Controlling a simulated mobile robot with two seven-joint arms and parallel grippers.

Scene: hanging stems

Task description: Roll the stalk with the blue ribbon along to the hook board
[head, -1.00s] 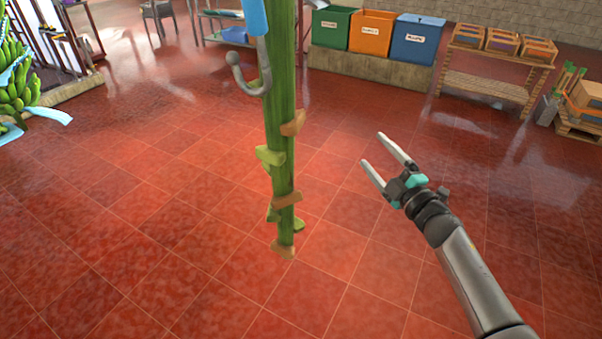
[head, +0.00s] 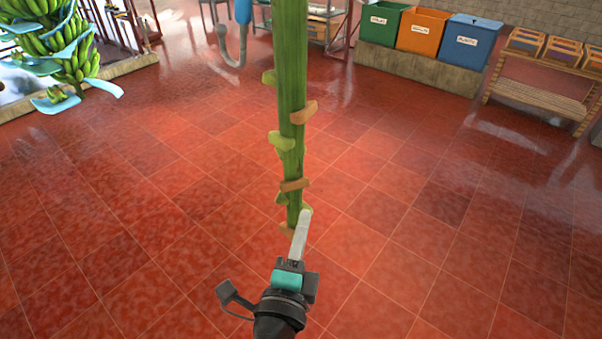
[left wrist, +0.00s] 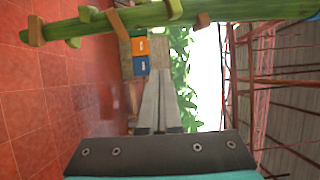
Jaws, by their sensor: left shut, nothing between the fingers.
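A long green stalk (head: 291,85) hangs upright in the middle of the head view, with cut brown and green stubs along its lower part. My left gripper (head: 303,215) is shut and empty. In the head view its fingers overlap the stalk's lower end. In the wrist view the shut fingers (left wrist: 158,95) sit apart from the stalk. My right gripper and a hook board are not in view.
A grey hook with a blue upper part (head: 243,12) hangs left of the stalk. A banana bunch (head: 75,60) with blue sheets hangs at far left. Green (head: 380,22), orange (head: 422,30) and blue (head: 470,42) bins stand on a ledge behind. The red tiled floor (head: 130,190) is open.

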